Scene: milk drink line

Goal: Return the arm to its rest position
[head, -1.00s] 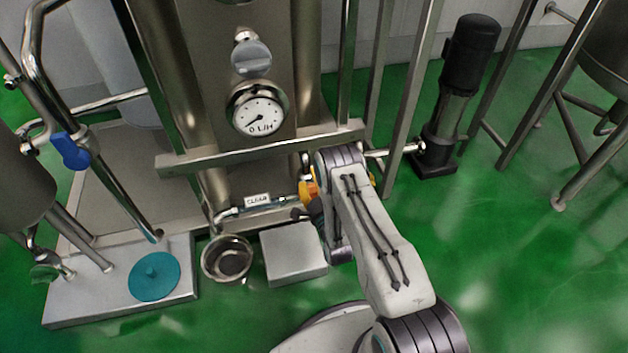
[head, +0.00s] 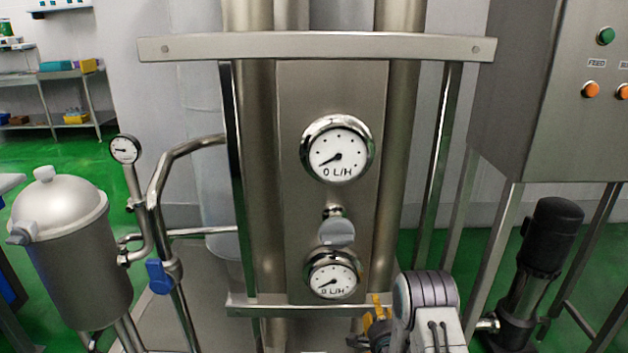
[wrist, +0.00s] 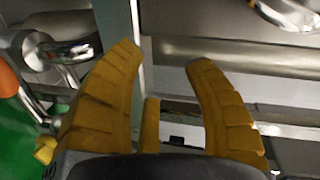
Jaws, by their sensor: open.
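My gripper (wrist: 163,58) is open in the wrist view, its two yellow fingers spread apart with nothing between them. Metal pipes and framework of the machine lie just beyond the fingertips; whether they touch cannot be told. In the head view, only yellow parts of my gripper (head: 376,325) and the upper end of my grey arm show at the bottom edge, in front of the steel panel's lower crossbar (head: 290,306). The rest of my arm is below the picture.
The steel panel carries two round gauges, an upper one (head: 337,149) and a lower one (head: 332,275). A black pump (head: 541,250) and a control cabinet (head: 530,90) stand right. A lidded vessel (head: 75,255) and a blue-handled valve (head: 160,276) are left.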

